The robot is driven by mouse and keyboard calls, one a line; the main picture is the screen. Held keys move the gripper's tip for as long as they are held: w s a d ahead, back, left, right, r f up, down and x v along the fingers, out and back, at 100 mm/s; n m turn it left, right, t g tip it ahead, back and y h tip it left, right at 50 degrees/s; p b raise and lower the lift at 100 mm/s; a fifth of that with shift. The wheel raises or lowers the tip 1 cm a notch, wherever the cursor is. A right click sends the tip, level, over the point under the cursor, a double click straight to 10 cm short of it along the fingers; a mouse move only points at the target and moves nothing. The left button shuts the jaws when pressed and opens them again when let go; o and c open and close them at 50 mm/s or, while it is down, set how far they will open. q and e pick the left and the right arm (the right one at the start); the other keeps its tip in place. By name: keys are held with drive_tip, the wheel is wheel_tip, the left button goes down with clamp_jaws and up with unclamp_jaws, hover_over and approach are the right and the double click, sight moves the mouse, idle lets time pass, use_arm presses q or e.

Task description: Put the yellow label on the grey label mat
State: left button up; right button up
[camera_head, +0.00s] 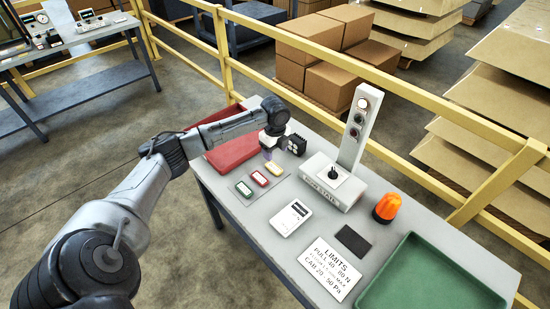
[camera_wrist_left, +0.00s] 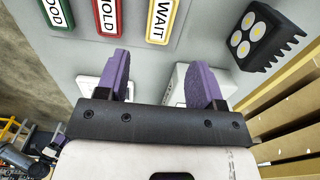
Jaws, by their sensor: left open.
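The yellow label (camera_head: 274,168), marked WAIT, lies flat on the table beside the red and green labels. It also shows at the top of the left wrist view (camera_wrist_left: 162,20). My left gripper (camera_head: 268,153) is just beyond it in the head view, above the table. In the left wrist view its purple fingers (camera_wrist_left: 160,82) are apart, with nothing gripped between them. A small dark grey mat (camera_head: 353,240), bare, lies near the tray; it looks like the label mat. My right gripper is not in view.
The red HOLD label (camera_head: 260,178) and green label (camera_head: 243,189) lie alongside. A black lamp block (camera_head: 297,144), grey switch box with post (camera_head: 335,183), orange beacon (camera_head: 387,207), white card (camera_head: 291,218), LIMITS sign (camera_head: 330,269), red tray (camera_head: 236,150) and green tray (camera_head: 430,280) occupy the table.

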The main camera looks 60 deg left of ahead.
use_arm(q)
drive_tip(key=shift+r, duration=1.9)
